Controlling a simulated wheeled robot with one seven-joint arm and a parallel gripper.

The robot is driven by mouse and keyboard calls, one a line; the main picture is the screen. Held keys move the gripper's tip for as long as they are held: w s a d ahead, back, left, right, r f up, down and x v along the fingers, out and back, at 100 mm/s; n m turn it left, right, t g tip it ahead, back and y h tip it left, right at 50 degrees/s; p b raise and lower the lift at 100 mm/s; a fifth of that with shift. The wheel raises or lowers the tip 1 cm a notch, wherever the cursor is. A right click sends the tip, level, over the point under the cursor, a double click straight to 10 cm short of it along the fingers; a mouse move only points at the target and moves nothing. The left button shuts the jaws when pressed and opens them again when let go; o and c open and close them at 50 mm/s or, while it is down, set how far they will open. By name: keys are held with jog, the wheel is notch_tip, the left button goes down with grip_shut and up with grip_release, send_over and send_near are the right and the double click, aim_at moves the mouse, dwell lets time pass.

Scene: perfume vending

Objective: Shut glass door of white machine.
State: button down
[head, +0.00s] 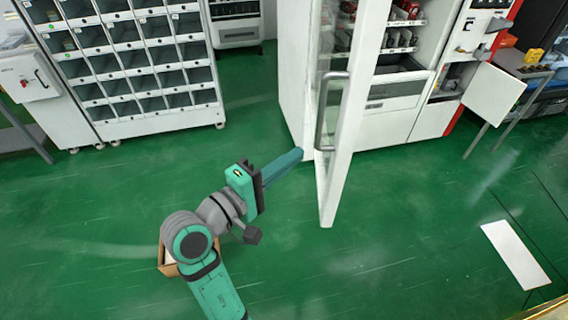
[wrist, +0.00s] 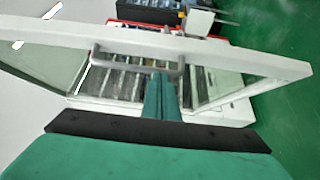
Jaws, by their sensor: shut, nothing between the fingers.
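The white machine (head: 402,118) stands at the upper right with shelves of goods inside. Its glass door (head: 345,120) stands open, swung out toward me and seen nearly edge-on. A grey bar handle (head: 322,112) is on the door's left face. My gripper (head: 299,154) is shut and empty, its fingertips just left of the door near the handle's lower end. In the wrist view the door's white frame (wrist: 220,52) crosses the picture. The handle (wrist: 96,50) and my fingers (wrist: 160,82) overlap there; I cannot tell whether they touch.
A white cabinet of cubbies (head: 135,65) stands at the upper left. A small brown box (head: 167,264) is on the floor behind my arm. A white panel (head: 493,93) juts out at the right, beside a table with items (head: 525,70). The green floor around the door is mostly clear.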

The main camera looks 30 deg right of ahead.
send_near(338, 137)
jog(key=w+d, duration=0.1)
jog(key=w, duration=0.2)
jog(key=d, duration=0.1)
jog(key=s+d, duration=0.1)
jog(key=d, duration=0.1)
jog(key=shift+s+d+r, duration=0.1)
jog(key=shift+s, duration=0.1)
jog(key=shift+s+d, duration=0.2)
jog(key=shift+d, duration=0.25)
jog(key=shift+d, duration=0.1)
